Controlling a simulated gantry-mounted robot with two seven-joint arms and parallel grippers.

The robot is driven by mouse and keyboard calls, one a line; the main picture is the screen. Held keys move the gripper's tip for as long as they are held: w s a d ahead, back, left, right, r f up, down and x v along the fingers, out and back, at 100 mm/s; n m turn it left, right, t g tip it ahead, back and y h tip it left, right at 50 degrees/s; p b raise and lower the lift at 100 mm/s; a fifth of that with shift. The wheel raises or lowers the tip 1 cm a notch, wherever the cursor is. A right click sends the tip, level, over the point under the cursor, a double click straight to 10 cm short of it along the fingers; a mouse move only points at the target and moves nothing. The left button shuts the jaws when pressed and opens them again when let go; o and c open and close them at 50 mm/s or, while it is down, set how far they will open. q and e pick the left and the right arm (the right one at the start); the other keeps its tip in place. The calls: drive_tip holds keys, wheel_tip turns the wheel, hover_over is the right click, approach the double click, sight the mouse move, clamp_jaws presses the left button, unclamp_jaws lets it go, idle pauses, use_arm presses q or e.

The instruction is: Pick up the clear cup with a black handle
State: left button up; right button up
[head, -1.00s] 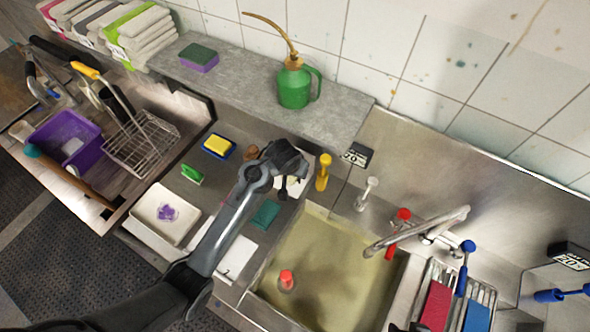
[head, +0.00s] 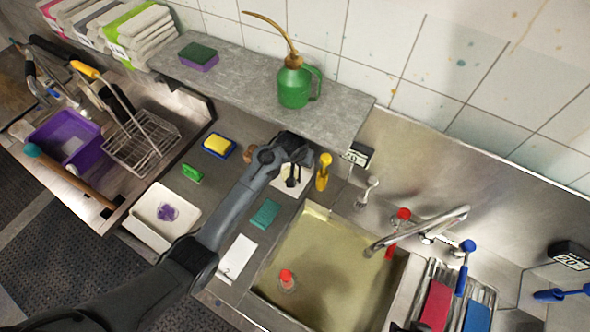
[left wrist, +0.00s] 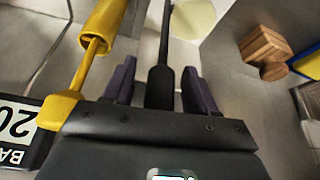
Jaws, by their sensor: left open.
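In the left wrist view, a black handle (left wrist: 160,82) with a thin dark shaft stands between the two purple-grey fingers of the left gripper (left wrist: 158,70). The fingers are open, with gaps on both sides of the handle. A pale cream round shape (left wrist: 195,18) beside the shaft is cut off by the top edge; I cannot tell whether it is the clear cup. In the head view my arm hides most of this spot.
A wooden block (left wrist: 263,46) lies on the other side. The sink (head: 322,262) of yellowish liquid is to the right. A shelf (head: 345,118) overhangs behind.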

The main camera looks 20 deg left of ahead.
use_arm(q)
drive_tip(key=shift+c, duration=0.5)
clamp_jaws()
drive_tip(key=shift+r, duration=0.75)
drive_tip(key=s+d+b, duration=0.3)
drive_tip(key=s+d, duration=0.7)
drive_tip(key=d, duration=0.4)
drive_tip(key=shift+s, duration=0.25)
idle(0.4)
drive_tip(key=shift+s+d, duration=0.15)
drive_tip(key=shift+d, duration=0.05)
